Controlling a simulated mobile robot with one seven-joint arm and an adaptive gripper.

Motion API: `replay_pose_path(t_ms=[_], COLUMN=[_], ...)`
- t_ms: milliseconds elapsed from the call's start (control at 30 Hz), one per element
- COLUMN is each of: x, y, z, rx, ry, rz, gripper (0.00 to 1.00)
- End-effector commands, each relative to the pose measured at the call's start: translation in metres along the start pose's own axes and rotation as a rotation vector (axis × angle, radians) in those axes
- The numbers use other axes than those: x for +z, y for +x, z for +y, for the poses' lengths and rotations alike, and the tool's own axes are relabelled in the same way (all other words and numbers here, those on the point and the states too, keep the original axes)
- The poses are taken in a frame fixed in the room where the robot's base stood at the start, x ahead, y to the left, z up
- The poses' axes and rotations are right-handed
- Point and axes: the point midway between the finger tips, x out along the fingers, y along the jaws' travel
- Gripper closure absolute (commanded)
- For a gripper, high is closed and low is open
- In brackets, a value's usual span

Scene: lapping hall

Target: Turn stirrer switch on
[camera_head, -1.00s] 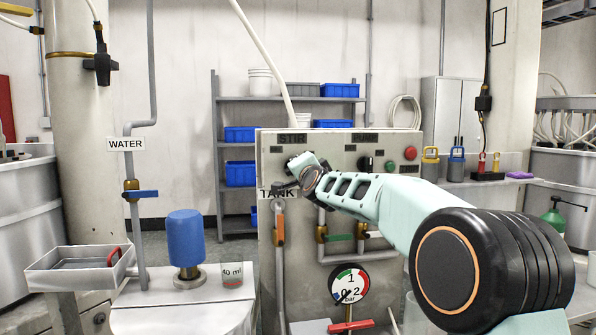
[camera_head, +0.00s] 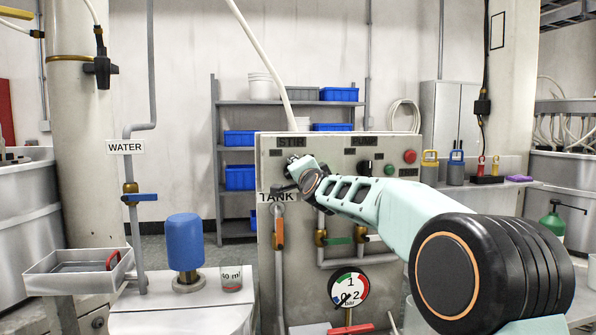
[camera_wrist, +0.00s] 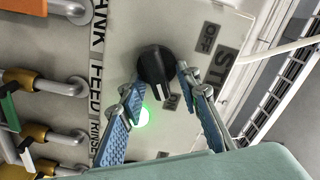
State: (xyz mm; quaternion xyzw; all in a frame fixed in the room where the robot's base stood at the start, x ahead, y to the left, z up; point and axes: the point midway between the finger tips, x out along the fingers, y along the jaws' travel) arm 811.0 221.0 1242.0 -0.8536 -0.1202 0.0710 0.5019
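The stirrer switch is a black rotary knob (camera_wrist: 155,65) on the grey panel, beside a STIR label with OFF and ON plates. Its grip ridge points down in the wrist view, its end near the ON plate (camera_wrist: 172,102). A round green lamp (camera_wrist: 145,117) glows beside it. My gripper (camera_wrist: 158,82) has its two blue-padded fingers apart, one on each side of the knob's lower end, with visible gaps. In the head view my gripper (camera_head: 292,168) is at the panel's upper left below the STIR label (camera_head: 291,141) and hides the knob.
The panel (camera_head: 390,225) also carries a PUMP knob (camera_head: 364,167), green and red buttons, valves and a pressure gauge (camera_head: 349,287). Pipes run below the TANK label.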

Motion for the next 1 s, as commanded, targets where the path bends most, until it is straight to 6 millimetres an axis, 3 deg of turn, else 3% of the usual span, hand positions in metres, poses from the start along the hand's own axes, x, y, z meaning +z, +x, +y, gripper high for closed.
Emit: replay_pose_path(t_ms=[267, 800, 1000], x=[-0.003, -0.002, -0.001], y=[-0.013, -0.098, -0.116], z=[0.000, 0.000, 0.000], rx=[0.000, 0.000, 0.000], ry=[0.001, -0.003, -0.001], rz=[0.003, 0.004, 0.001], gripper=[0.70, 0.70, 0.70])
